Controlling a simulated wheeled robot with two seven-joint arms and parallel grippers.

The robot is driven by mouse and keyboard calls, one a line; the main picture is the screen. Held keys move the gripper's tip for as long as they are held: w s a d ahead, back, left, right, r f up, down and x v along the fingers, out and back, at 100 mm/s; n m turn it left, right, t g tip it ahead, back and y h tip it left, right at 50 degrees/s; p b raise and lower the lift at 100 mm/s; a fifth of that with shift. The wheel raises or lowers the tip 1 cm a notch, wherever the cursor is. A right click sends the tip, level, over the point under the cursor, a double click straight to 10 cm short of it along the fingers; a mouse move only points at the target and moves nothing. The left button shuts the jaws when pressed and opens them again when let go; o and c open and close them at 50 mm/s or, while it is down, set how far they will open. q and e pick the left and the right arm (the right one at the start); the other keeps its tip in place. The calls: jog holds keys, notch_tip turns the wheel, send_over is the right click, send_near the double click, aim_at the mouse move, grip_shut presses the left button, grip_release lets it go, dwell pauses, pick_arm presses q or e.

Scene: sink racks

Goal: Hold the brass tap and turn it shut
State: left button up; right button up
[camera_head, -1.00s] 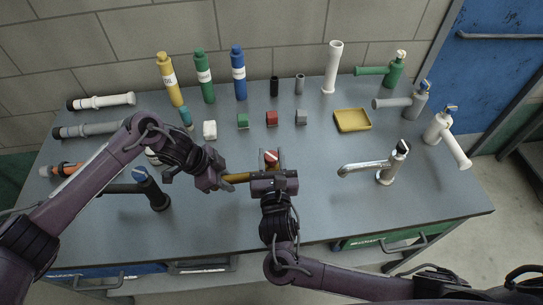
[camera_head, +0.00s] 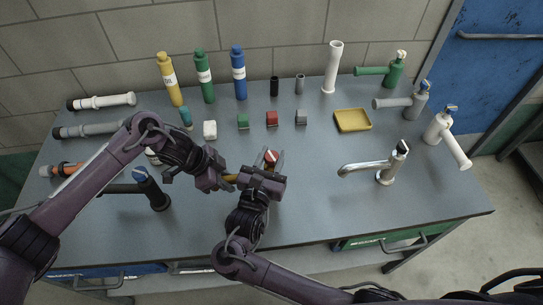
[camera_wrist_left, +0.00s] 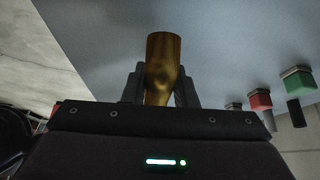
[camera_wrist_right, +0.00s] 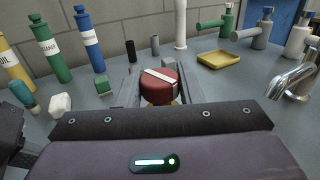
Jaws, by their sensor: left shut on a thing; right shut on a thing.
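The brass tap stands near the middle of the table, mostly hidden by my grippers. A bit of its brass spout (camera_head: 231,178) shows between them in the head view. My left gripper (camera_head: 226,182) is shut on the brass spout, which also fills the middle of the left wrist view (camera_wrist_left: 163,65). The tap's red handle (camera_head: 270,157) has a white stripe across its top. My right gripper (camera_head: 272,160) is shut on this red handle; in the right wrist view the handle (camera_wrist_right: 160,85) sits between the fingers, its stripe slanted.
A chrome tap (camera_head: 385,170) stands to the right, and a dark tap with a blue top (camera_head: 150,188) stands left, close under my left arm. Small blocks, bottles and a yellow tray (camera_head: 352,121) stand behind. The table front right is clear.

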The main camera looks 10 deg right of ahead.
jog(key=o, duration=1)
jog(key=shift+c, duration=0.2)
jog(key=shift+d, duration=0.1)
